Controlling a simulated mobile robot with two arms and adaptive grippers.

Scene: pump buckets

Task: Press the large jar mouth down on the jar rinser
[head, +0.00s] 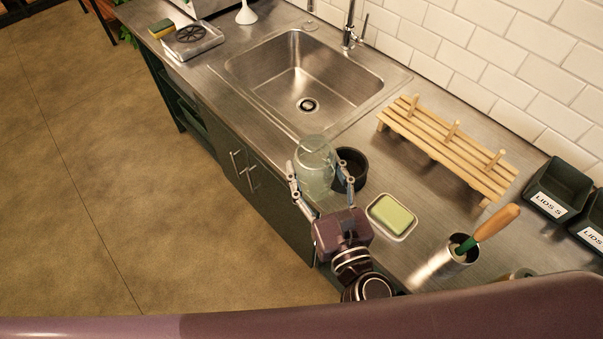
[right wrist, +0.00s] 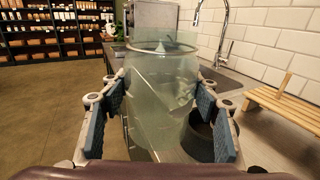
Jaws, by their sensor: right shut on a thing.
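My right gripper (head: 318,174) is shut around the sides of a large clear greenish glass jar (head: 315,150). One finger is on each side of the jar, near the counter's front edge beside the sink. In the right wrist view, the jar (right wrist: 160,75) stands roughly upright between the blue finger pads, with a round rim at its top. I cannot tell whether that end is the mouth or the base. A small round fitting (head: 310,25) by the sink's far edge may be the jar rinser; it is too small to be sure. My left gripper is not in view.
A dark round bowl (head: 353,181) stands close right of the jar. The steel sink (head: 325,80) is empty, with a tap (head: 348,30) behind it. A wooden rack (head: 440,145), a soap dish (head: 391,232) and a brush holder (head: 450,252) stand to the right.

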